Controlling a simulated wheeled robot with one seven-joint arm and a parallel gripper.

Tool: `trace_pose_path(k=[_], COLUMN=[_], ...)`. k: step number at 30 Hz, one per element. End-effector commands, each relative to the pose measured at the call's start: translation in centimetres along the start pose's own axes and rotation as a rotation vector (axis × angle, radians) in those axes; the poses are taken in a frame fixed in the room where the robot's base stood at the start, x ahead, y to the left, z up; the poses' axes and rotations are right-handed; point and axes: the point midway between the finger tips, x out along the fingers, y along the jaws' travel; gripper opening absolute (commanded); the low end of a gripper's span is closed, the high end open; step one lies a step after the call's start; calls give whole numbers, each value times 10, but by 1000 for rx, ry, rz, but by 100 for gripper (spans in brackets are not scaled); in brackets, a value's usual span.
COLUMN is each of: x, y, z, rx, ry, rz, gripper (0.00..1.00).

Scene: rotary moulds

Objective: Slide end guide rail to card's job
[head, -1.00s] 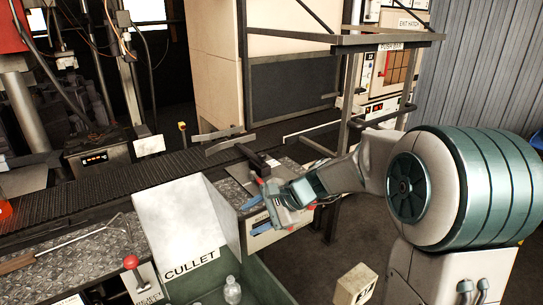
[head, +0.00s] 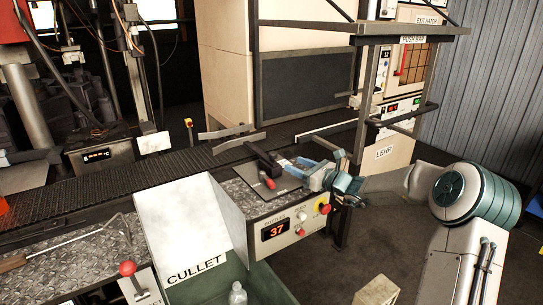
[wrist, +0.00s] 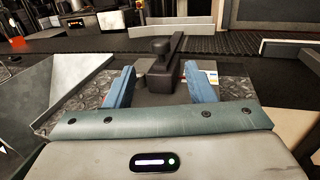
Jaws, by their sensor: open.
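The end guide rail's black bar and block (head: 262,160) lies across the steel deck beside the conveyor; in the wrist view the bar (wrist: 178,52) has a raised knob (wrist: 160,46). A pale angled rail strip (head: 240,142) stands at its far end. My gripper (head: 296,170) is open, low over the deck, pointing at the block. In the wrist view my gripper (wrist: 162,82) has blue fingers on either side of the block's near end, apart from it. A small card (wrist: 211,78) shows by the right finger; its text is too small to read.
A bottle counter (head: 276,230) reads 37, with a red button (head: 324,207) beside it. A cullet chute (head: 185,225) stands left of the deck. The dark conveyor (head: 110,182) runs behind. A metal frame (head: 365,95) rises at the right.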

Motion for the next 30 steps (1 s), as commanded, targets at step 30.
trace_pose_path(k=[30], x=[111], y=[4], z=[0], rx=[-2], ry=[2], rz=[6], gripper=[38])
